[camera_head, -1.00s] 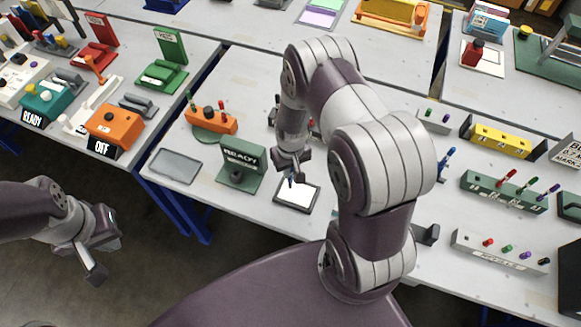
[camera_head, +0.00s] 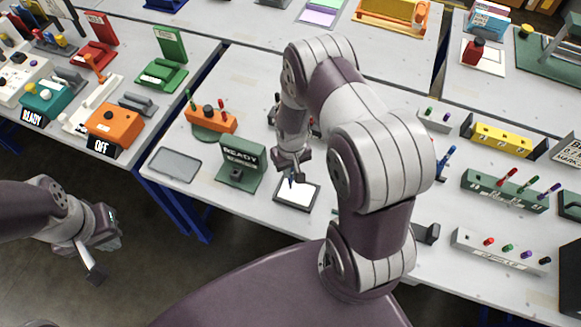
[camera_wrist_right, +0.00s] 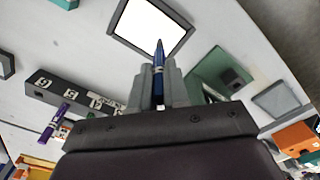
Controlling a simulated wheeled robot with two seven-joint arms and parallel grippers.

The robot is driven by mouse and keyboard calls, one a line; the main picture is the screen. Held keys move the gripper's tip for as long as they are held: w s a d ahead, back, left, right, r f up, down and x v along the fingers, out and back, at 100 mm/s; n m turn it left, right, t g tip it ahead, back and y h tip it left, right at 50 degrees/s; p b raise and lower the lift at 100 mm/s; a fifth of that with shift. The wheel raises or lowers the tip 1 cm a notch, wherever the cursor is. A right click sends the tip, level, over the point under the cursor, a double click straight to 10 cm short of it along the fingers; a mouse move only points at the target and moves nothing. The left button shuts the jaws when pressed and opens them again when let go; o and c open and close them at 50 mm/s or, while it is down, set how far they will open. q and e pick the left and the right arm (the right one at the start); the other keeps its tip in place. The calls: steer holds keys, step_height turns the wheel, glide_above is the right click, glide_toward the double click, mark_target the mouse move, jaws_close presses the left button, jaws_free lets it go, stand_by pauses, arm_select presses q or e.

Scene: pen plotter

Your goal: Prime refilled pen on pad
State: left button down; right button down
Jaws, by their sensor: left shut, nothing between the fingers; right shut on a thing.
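My right gripper (camera_head: 290,172) is shut on a blue pen (camera_wrist_right: 158,62). In the right wrist view the pen sticks out between the fingers with its dark tip toward the pad. The pad (camera_head: 298,193) is a white sheet in a dark frame on the table, and it also shows in the right wrist view (camera_wrist_right: 148,25). In the head view the pen tip is at the pad's upper edge; I cannot tell whether it touches. My left gripper (camera_head: 97,262) is shut and empty, away from the table at the lower left.
A green READY stand (camera_head: 241,165) and a grey tray (camera_head: 174,165) stand left of the pad. An orange holder (camera_head: 211,121) is behind them. A green pen rack (camera_head: 505,190) and a white rack (camera_head: 500,252) stand to the right, beyond my right arm.

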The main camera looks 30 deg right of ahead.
steer(key=shift+r, duration=0.55)
steer(key=shift+s+d+p, duration=0.5)
steer(key=shift+s+d, duration=0.2)
steer(key=shift+s, duration=0.05)
steer(key=shift+f+b, duration=0.7)
steer(key=shift+f, duration=0.2)
steer(key=shift+r, duration=0.1)
steer(key=shift+s+d+r+p, duration=0.65)
steer(key=shift+s+r+p, duration=0.1)
steer(key=shift+p, duration=0.3)
